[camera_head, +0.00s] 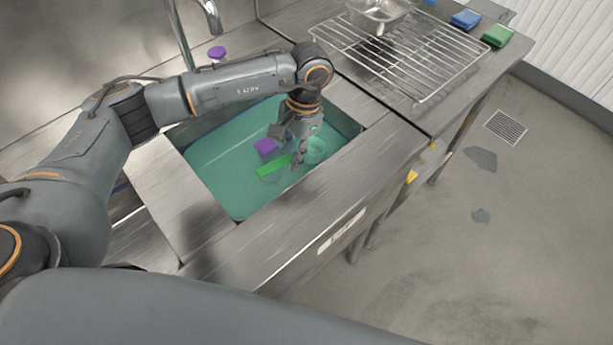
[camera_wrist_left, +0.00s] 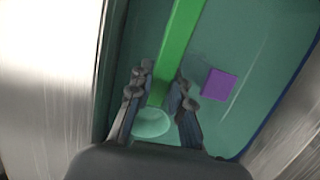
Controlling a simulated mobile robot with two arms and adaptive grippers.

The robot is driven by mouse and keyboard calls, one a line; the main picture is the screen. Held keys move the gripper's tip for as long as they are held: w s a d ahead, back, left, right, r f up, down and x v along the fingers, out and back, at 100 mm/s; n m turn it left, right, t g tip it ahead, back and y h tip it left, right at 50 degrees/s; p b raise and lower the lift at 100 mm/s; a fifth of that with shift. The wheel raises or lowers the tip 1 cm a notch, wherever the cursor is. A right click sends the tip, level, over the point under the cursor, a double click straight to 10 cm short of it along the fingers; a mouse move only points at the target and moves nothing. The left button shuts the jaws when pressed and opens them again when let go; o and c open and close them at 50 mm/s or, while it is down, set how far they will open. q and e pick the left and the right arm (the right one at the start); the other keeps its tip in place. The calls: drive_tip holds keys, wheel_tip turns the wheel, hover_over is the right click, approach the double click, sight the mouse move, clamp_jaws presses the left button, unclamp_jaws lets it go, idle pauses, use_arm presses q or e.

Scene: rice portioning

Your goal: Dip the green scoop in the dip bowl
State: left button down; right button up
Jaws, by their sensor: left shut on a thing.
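The green scoop has a flat green handle (camera_head: 273,166) and a round pale green cup (camera_head: 315,150). My left gripper (camera_head: 298,152) points down into the teal basin (camera_head: 215,160) set in the steel counter and is shut on the scoop's handle. In the left wrist view, the handle (camera_wrist_left: 182,40) runs down between the fingers (camera_wrist_left: 160,105), with the pale cup (camera_wrist_left: 152,122) beyond them. No separate dip bowl shows clearly; the teal basin may be it. I cannot tell how deep the cup sits. My right gripper is not in view.
A purple block (camera_head: 265,146) is in the basin beside the scoop. A purple knob (camera_head: 217,53) stands behind the basin. A wire rack (camera_head: 420,60), a metal pan (camera_head: 378,14), and blue (camera_head: 466,19) and green (camera_head: 497,35) blocks are on the right counter.

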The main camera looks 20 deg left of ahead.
sight(291, 156)
use_arm(q)
drive_tip(key=s+a+p+v, duration=0.1)
drive_tip(key=s+p+v, duration=0.1)
drive_tip(key=v, duration=0.9)
drive_tip(key=shift+a+r+p, duration=0.15)
drive_tip(key=shift+r+p, duration=0.2)
drive_tip(key=shift+p, duration=0.5)
drive_tip(key=shift+s, duration=0.15)
idle(0.3)
